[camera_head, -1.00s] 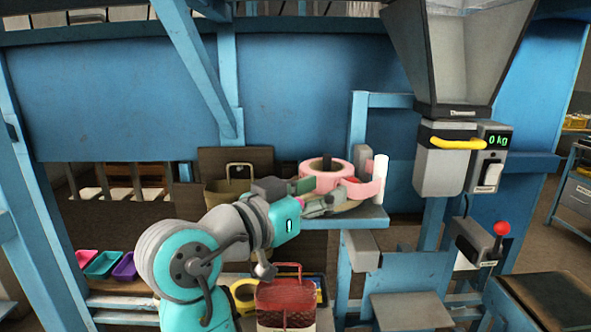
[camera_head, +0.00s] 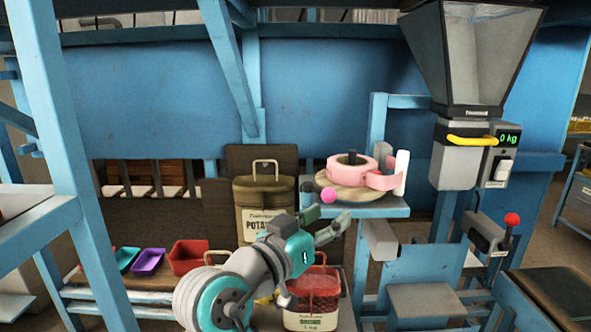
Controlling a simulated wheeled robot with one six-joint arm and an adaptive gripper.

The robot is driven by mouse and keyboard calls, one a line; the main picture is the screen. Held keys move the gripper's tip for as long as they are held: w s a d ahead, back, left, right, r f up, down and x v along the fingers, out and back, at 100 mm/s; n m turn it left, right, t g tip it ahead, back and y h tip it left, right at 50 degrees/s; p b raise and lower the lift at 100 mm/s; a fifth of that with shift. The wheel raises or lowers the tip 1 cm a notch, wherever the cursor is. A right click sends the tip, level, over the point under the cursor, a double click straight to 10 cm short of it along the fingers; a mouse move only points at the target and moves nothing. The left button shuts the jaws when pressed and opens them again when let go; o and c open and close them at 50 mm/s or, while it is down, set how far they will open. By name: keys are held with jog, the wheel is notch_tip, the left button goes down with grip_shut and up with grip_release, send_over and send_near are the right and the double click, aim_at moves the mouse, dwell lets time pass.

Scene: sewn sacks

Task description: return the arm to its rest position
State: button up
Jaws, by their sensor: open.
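My arm reaches up from the bottom, its teal and grey links folded low. My gripper (camera_head: 336,228) points right and upward with its fingers apart. Nothing shows between them. It is below and in front of the blue shelf (camera_head: 385,211) that carries a pink tape roll (camera_head: 350,166), and apart from the roll. A red sack with a handle (camera_head: 318,284) stands just below the gripper, its white label reading 1 kg. Part of that sack is hidden behind my arm.
A dark potato sack (camera_head: 264,196) stands behind my arm. Red, purple and teal trays (camera_head: 148,260) sit at the lower left. The hopper (camera_head: 470,60) with its 0 kg display and a red-knobbed lever (camera_head: 511,219) are at the right. A blue post (camera_head: 62,120) rises at the left.

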jog(key=s+d+f+n+t+y, duration=0.1)
jog(key=s+d+f+n+y, duration=0.15)
jog(key=f, duration=0.75)
jog(key=s+d+f+n+t+y, duration=0.1)
jog(key=d+f+n+y, duration=0.2)
jog(key=f, duration=0.7)
jog(key=s+d+f+n+t+y, duration=0.1)
jog(key=s+f+n+y, duration=0.3)
jog(key=f, duration=0.6)
jog(key=s+d+f+n+g+y, duration=0.1)
jog(key=s+d+f+y, duration=0.1)
jog(key=s+f, duration=0.6)
jog(key=s+d+f+n+g+y, duration=0.1)
jog(key=s+d+f, duration=0.3)
jog(key=s, duration=0.8)
jog(key=s+r+m, duration=0.2)
jog(key=s, duration=0.7)
jog(key=s+d+r+m, duration=0.1)
jog(key=s+r+m, duration=0.1)
jog(key=s, duration=0.7)
jog(key=shift+r+m, duration=0.2)
jog(key=shift+m, duration=0.15)
jog(key=shift+w+h, duration=0.2)
jog(key=shift+h, duration=0.05)
